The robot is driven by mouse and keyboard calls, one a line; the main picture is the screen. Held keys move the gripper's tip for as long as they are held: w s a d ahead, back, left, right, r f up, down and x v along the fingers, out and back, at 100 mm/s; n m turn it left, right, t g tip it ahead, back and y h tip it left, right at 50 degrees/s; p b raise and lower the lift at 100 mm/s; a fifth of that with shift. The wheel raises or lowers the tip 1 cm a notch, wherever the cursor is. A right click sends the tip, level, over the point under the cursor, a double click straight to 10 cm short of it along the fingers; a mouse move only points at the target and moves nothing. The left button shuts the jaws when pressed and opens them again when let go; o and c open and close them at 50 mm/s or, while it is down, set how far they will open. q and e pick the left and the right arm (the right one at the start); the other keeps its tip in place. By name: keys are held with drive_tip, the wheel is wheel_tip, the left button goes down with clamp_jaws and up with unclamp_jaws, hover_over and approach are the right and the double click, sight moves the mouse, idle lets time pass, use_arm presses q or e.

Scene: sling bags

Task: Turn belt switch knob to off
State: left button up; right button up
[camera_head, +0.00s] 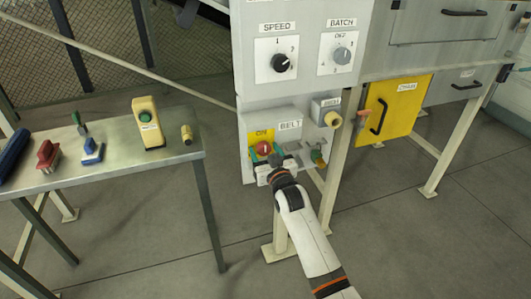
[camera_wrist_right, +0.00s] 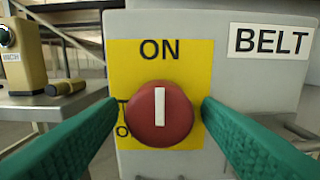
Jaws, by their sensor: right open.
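The belt switch knob (camera_head: 263,148) is round and red with a white bar, on a yellow plate (camera_head: 264,134) beside the BELT label (camera_head: 290,125). In the right wrist view the knob (camera_wrist_right: 157,125) is face-on, its white bar upright toward the word ON; the lower lettering is mostly hidden by the knob and a finger. My right gripper (camera_wrist_right: 158,104) is open, with one green finger on each side of the knob; I cannot tell whether either touches it. In the head view this gripper (camera_head: 270,162) is at the switch box. My left gripper is out of view.
SPEED (camera_head: 280,63) and BATCH (camera_head: 342,55) dials are above. A metal table (camera_head: 130,175) with several tools stands left. A yellow door (camera_head: 400,108) is at right.

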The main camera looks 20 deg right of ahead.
drive_tip(key=shift+c, duration=0.2)
drive_tip(key=c, duration=1)
drive_tip(key=shift+o, duration=0.2)
drive_tip(key=n+p, duration=0.1)
drive_tip(key=n, duration=0.2)
drive_tip(key=shift+r+p, duration=0.1)
drive_tip(key=shift+p, duration=0.25)
drive_tip(key=n, duration=0.2)
drive_tip(key=shift+d+n+p, duration=0.1)
drive_tip(key=shift+n+p, duration=0.3)
drive_tip(key=n, duration=0.5)
drive_tip(key=shift+n, duration=0.3)
drive_tip(key=n, duration=0.6)
drive_tip(key=shift+p, duration=0.35)
drive_tip(key=shift+n, duration=0.4)
